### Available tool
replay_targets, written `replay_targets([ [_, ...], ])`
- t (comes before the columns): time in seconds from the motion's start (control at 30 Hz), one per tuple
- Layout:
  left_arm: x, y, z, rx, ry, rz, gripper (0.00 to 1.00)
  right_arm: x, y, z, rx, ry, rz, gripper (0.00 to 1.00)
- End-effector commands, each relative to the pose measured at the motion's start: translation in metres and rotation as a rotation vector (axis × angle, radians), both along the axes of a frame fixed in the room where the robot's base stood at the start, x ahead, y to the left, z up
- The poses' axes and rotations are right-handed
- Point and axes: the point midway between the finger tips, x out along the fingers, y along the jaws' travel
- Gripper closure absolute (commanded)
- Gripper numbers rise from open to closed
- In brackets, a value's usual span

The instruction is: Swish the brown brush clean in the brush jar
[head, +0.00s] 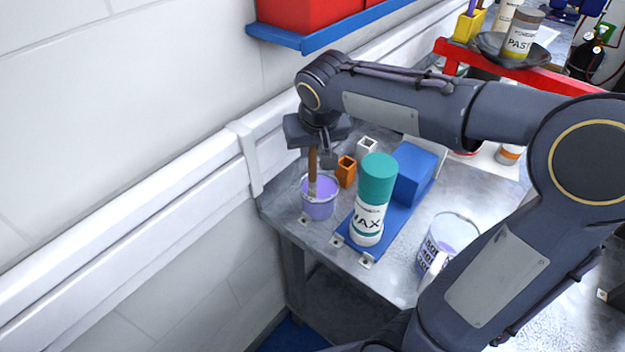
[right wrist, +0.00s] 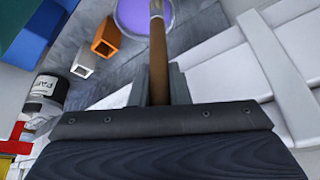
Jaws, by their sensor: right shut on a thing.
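The brush jar (head: 319,204) is a small clear jar with purple liquid, standing near the table's corner by the wall. It also shows at the top of the right wrist view (right wrist: 130,16). The brown brush (head: 312,168) is upright, its handle (right wrist: 157,60) in my right gripper (head: 316,150). My right gripper is above the jar and shut on the handle. The brush's lower end is inside the jar's mouth. Whether it touches the bottom I cannot tell. My left gripper is not in view.
An orange square tube (head: 346,171) and a white one (head: 367,149) stand close behind the jar. A teal-capped WAX bottle (head: 371,205) and blue block (head: 414,172) stand on a blue tray (head: 392,226) to the right. A labelled mug (head: 440,247) stands farther right. The wall is close on the left.

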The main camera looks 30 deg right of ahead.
Motion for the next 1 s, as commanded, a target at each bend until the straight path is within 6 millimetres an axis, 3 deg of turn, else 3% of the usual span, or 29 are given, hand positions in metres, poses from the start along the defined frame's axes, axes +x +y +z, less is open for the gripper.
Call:
replay_targets([
  [0.27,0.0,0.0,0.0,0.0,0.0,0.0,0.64,0.0,0.0,0.001,0.0,0.0,0.0,1.0],
  [0.8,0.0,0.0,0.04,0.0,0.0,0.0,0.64,0.0,0.0,0.05,0.0,-0.001,0.001,1.0],
  [1.0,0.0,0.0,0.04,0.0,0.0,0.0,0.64,0.0,0.0,0.051,0.0,0.0,0.001,1.0],
])
